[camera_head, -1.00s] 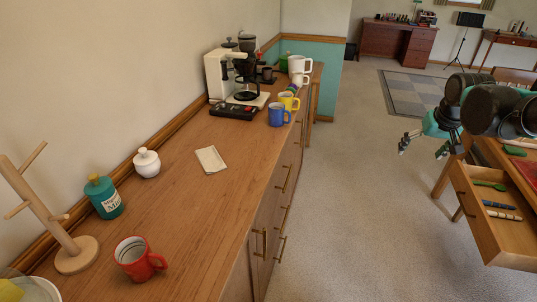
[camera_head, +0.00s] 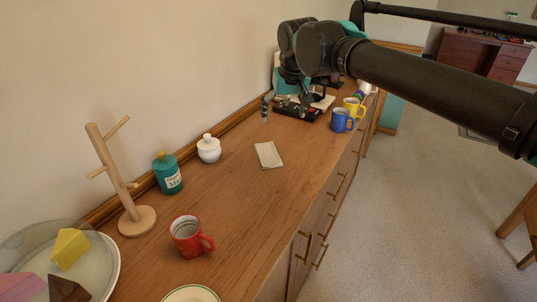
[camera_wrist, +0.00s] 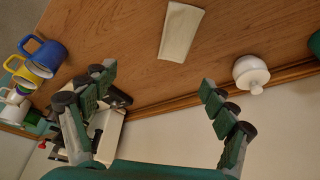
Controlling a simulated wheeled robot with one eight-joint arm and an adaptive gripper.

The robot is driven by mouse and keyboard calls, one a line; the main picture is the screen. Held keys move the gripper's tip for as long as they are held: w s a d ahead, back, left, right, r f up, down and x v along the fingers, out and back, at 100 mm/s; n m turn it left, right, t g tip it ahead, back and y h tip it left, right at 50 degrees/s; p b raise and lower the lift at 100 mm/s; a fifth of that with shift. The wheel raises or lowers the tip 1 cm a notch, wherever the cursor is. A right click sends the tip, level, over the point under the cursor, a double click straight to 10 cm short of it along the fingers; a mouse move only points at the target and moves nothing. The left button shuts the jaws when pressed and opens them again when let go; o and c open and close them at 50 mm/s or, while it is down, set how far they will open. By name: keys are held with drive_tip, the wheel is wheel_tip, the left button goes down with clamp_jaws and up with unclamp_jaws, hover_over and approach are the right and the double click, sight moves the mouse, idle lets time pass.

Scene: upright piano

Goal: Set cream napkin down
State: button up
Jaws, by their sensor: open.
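The cream napkin (camera_head: 268,155) lies flat on the wooden counter top (camera_head: 240,210), right of the white lidded jar (camera_head: 209,148). It also shows whole in the wrist view (camera_wrist: 180,31), with nothing on it. My gripper (camera_head: 285,106) is over the counter beyond the napkin, near the coffee maker. In the wrist view its two fingers (camera_wrist: 157,78) are spread wide with nothing between them. The napkin is apart from both fingers.
A teal bottle (camera_head: 168,173), wooden mug tree (camera_head: 133,215), red mug (camera_head: 190,237) and plate of wedges (camera_head: 105,245) are nearer. Counter around the napkin is clear.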

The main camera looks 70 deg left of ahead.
drive_tip(key=s+a, duration=0.1)
drive_tip(key=s, duration=0.3)
approach(266, 148)
drive_tip(key=shift+x, duration=3.7)
drive_tip(key=shift+w+a+f, duration=0.1)
drive_tip(key=shift+a+f, duration=0.15)
drive_tip(key=shift+f, duration=0.25)
drive_tip(key=c, duration=0.9)
drive_tip(key=shift+o, duration=0.2)
